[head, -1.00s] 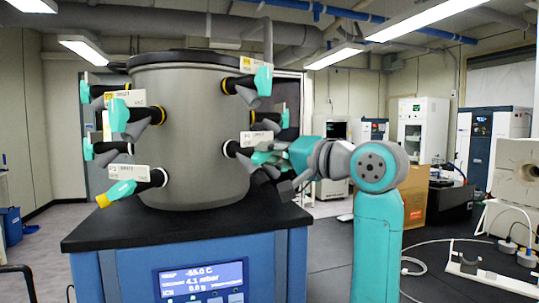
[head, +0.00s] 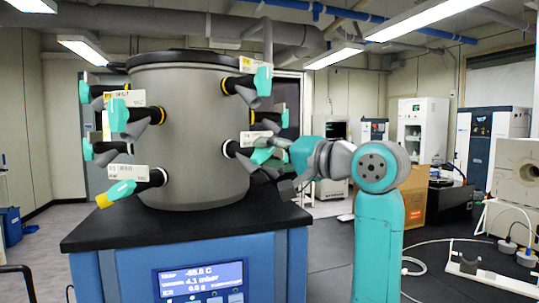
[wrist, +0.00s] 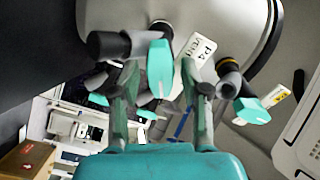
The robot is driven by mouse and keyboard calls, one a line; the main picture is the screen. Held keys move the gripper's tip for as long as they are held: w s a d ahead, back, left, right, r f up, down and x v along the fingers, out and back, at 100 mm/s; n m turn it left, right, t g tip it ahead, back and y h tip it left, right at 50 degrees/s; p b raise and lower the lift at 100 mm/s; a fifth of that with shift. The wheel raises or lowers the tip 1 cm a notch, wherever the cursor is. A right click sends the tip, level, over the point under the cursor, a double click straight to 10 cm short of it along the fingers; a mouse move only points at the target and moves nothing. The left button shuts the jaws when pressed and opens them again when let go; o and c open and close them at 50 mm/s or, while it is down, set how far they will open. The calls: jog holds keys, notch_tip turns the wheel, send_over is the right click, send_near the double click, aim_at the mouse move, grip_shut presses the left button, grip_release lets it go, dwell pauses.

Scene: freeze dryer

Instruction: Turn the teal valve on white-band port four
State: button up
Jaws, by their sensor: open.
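The white-band port (head: 233,149) sits low on the right of the grey drum. Its teal valve (head: 262,155) is tilted in the head view. In the wrist view the teal valve (wrist: 160,68) hangs from a grey and black fitting, beside a white tag (wrist: 202,50) that seems to read P4 VENT. My gripper (head: 276,160) is at this port, reaching in from the right. In the wrist view my gripper (wrist: 158,78) is open, with one finger on each side of the valve handle. I cannot tell whether either finger touches it.
Other ports with teal valves surround the drum (head: 190,110): one above with a yellow band (head: 238,85), and several on the left. In the wrist view a neighbouring teal valve (wrist: 252,110) with a yellow tag is close right of my gripper. The black top (head: 120,232) lies below.

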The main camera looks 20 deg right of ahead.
jog(key=v, duration=1.2)
jog(key=shift+w, duration=0.1)
